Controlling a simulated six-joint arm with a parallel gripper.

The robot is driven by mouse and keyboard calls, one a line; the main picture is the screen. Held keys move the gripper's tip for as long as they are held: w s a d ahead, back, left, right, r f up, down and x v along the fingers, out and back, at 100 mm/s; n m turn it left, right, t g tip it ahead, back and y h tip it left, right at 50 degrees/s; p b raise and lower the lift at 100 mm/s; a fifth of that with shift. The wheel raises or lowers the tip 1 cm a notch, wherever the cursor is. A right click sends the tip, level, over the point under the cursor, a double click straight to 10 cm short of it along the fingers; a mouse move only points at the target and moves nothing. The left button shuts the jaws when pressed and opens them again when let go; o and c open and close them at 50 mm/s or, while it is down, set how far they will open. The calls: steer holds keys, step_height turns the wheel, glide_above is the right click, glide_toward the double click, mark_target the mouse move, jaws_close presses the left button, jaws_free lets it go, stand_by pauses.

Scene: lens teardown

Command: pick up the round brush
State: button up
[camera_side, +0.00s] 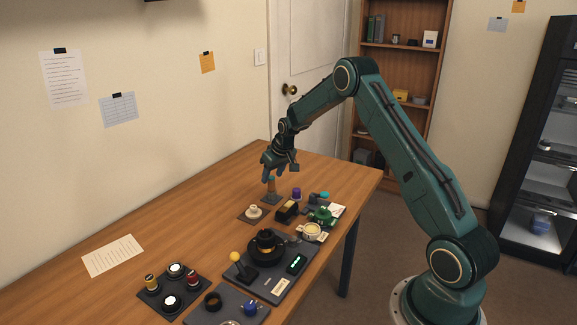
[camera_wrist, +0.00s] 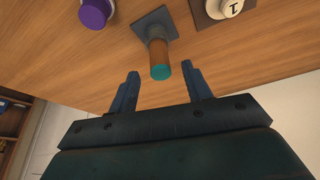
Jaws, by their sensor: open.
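What looks like the round brush (camera_side: 271,186) is an upright brown cylinder with a teal top, standing on a small dark square base near the back of the table. In the wrist view the brush (camera_wrist: 158,56) shows its teal end towards the camera, between the lines of my fingers and just beyond their tips. My gripper (camera_side: 267,174) is above the brush, fingers pointing down. In the wrist view my gripper (camera_wrist: 161,73) has its two fingers wide apart with nothing between them. I cannot tell the exact gap in height. Bristles are not distinguishable.
A purple-topped piece (camera_wrist: 95,13) and a white round piece marked 1 (camera_wrist: 231,8) stand close to the brush. A black tape-like block (camera_side: 287,210), a green device (camera_side: 323,215) and a dark board with a black ring (camera_side: 266,246) crowd the nearer table. The table's back left is clear.

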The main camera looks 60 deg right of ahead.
mark_target(272, 177)
steer(key=shift+x, duration=1.55)
steer(key=shift+s, duration=0.1)
jaws_close()
steer(key=shift+r, duration=0.2)
step_height(272, 177, up, 20)
steer(key=shift+f, duration=0.15)
